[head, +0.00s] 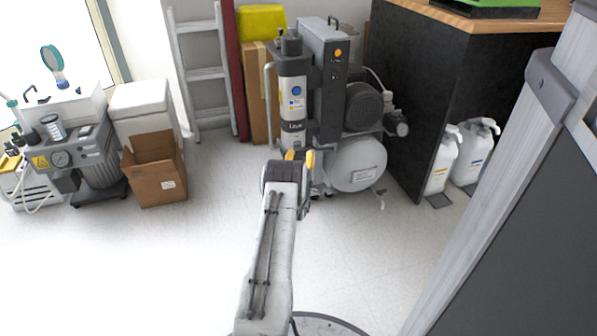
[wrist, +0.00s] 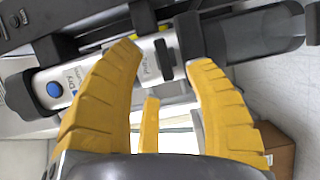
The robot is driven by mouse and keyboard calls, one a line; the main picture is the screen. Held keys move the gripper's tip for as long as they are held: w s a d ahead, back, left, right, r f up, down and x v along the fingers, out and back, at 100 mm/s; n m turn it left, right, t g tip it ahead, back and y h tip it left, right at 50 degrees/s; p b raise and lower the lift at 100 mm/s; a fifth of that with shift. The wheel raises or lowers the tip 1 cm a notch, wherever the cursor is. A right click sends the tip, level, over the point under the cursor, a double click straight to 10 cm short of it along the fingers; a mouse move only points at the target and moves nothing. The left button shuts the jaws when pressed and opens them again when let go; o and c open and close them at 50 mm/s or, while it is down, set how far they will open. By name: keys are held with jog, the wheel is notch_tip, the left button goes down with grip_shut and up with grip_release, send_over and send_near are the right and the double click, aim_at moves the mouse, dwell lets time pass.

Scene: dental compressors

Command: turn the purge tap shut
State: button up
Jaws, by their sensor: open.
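The compressor unit (head: 328,75) stands at the back centre, with a white and dark upright cylinder (head: 293,92), a motor and a pale round tank (head: 357,165). My gripper (head: 300,156) is in front of the cylinder's lower part and hides it. In the wrist view my gripper (wrist: 165,62) has its two yellow fingers apart, with the cylinder (wrist: 110,72) across beyond their tips. A small dark block (wrist: 165,59) shows between the tips; I cannot tell whether it is the purge tap. A narrow yellow strip (wrist: 150,125) shows lower between the fingers. No contact is clear.
A cardboard box (head: 154,172) and another compressor (head: 85,155) stand at left. A ladder (head: 203,75) leans at the back. A dark counter (head: 425,90) and white jugs (head: 442,160) stand at right. The floor in front is clear.

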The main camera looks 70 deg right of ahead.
jog(key=v, duration=0.6)
jog(key=shift+a, duration=0.4)
jog(key=shift+r, duration=0.15)
dwell(0.4)
